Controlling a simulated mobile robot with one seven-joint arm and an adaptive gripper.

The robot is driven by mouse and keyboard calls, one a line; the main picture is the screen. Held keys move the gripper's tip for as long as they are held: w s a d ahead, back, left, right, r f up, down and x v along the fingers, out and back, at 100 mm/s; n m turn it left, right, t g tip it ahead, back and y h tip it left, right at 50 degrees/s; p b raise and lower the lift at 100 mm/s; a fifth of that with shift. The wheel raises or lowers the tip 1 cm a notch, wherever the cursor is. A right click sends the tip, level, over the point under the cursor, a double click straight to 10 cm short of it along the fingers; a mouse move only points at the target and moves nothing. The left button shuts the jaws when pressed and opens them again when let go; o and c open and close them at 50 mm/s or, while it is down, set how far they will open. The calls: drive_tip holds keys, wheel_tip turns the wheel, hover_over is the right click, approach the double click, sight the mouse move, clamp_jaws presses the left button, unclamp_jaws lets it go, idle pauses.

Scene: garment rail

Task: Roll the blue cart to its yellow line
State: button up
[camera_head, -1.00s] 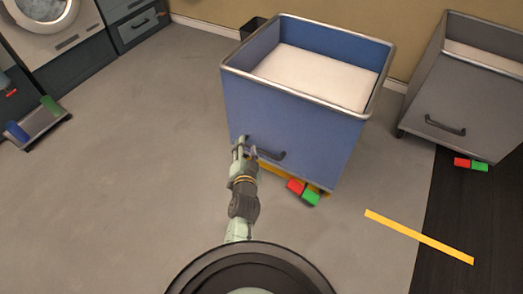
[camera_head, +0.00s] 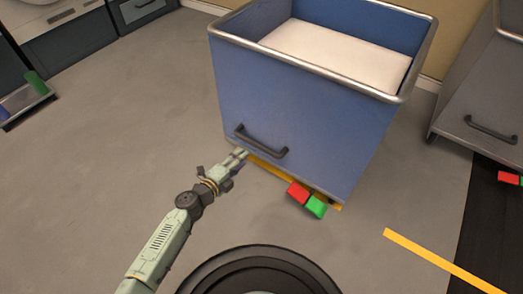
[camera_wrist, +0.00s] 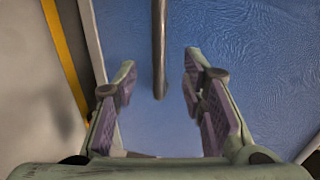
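The blue cart (camera_head: 300,125) stands upright with white contents and a dark bar handle (camera_head: 262,146) on its front. A red pedal (camera_head: 298,193) and a green pedal (camera_head: 316,207) stick out at its foot. A yellow strip (camera_head: 266,168) lies along the cart's lower front edge, partly hidden. My gripper (camera_head: 240,156) is low at the cart's front, just below the handle's left end. In the wrist view my gripper (camera_wrist: 160,62) is open, with the handle (camera_wrist: 159,30) appearing between its fingers; I cannot tell the depth. The yellow strip also shows there (camera_wrist: 67,55).
Another yellow line (camera_head: 435,260) lies on the floor at right, near a dark floor strip (camera_head: 470,235). A grey cart (camera_head: 485,100) with red and green pedals stands at right. A low trolley (camera_head: 25,98) is at far left.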

sight(257, 145)
drive_tip(key=b+x, duration=0.1)
drive_tip(key=x, duration=1)
drive_tip(key=shift+c, duration=0.4)
clamp_jaws()
idle(0.4)
